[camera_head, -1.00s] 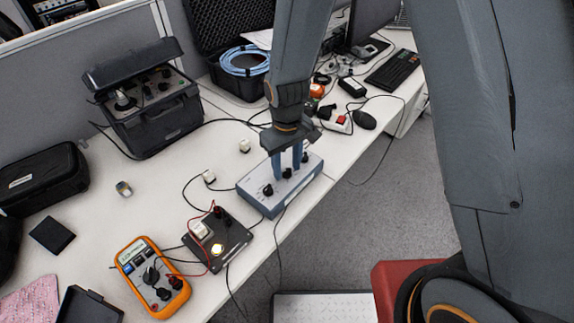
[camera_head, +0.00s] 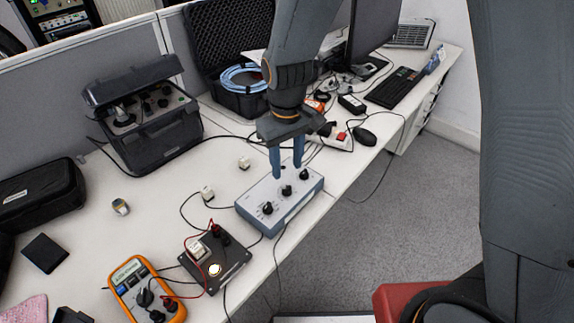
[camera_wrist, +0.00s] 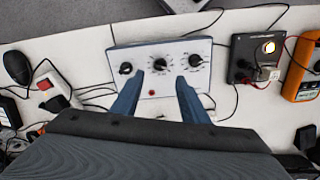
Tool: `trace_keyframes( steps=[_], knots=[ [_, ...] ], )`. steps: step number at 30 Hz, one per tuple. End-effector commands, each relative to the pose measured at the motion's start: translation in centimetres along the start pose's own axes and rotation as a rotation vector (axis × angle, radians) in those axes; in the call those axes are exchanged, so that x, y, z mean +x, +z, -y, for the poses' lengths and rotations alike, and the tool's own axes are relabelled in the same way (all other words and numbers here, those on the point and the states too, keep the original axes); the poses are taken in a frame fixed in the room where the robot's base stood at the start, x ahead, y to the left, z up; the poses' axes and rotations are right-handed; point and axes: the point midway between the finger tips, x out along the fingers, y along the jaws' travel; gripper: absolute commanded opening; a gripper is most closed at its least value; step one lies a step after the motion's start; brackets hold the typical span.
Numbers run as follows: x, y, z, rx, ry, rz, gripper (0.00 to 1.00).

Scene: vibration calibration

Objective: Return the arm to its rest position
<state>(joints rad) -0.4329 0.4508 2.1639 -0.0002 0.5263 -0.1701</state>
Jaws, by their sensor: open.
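My gripper (camera_head: 287,166) is open and points down over the back edge of a blue-grey control box with black knobs (camera_head: 254,211). Its two blue fingers are apart with nothing between them. In the wrist view my gripper (camera_wrist: 157,97) spreads its fingers in front of the same box (camera_wrist: 133,53), whose knobs and a red button show between and beside the fingers. The fingertips appear just above or beside the box; I cannot tell whether they touch it.
A black box with a lit lamp (camera_head: 228,262) and an orange multimeter (camera_head: 128,282) stand at the front left. A dark instrument case (camera_head: 150,135) and an open case with blue cable (camera_head: 240,100) stand behind. Cables cross the table. Open floor (camera_head: 400,210) lies to the right.

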Motion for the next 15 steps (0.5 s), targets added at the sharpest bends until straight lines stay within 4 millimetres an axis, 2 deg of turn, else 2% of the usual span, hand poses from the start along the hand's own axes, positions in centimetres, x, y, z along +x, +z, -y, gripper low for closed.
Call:
trace_keyframes(
  steps=[10,13,15],
  knots=[
    [0.0,0.0,-0.1,0.002,0.000,0.000,0.40],
    [-0.9,1.4,-1.6,0.055,0.002,-0.009,0.40],
    [-2.0,3.3,-3.5,0.123,0.004,-0.020,0.40]
  ],
)
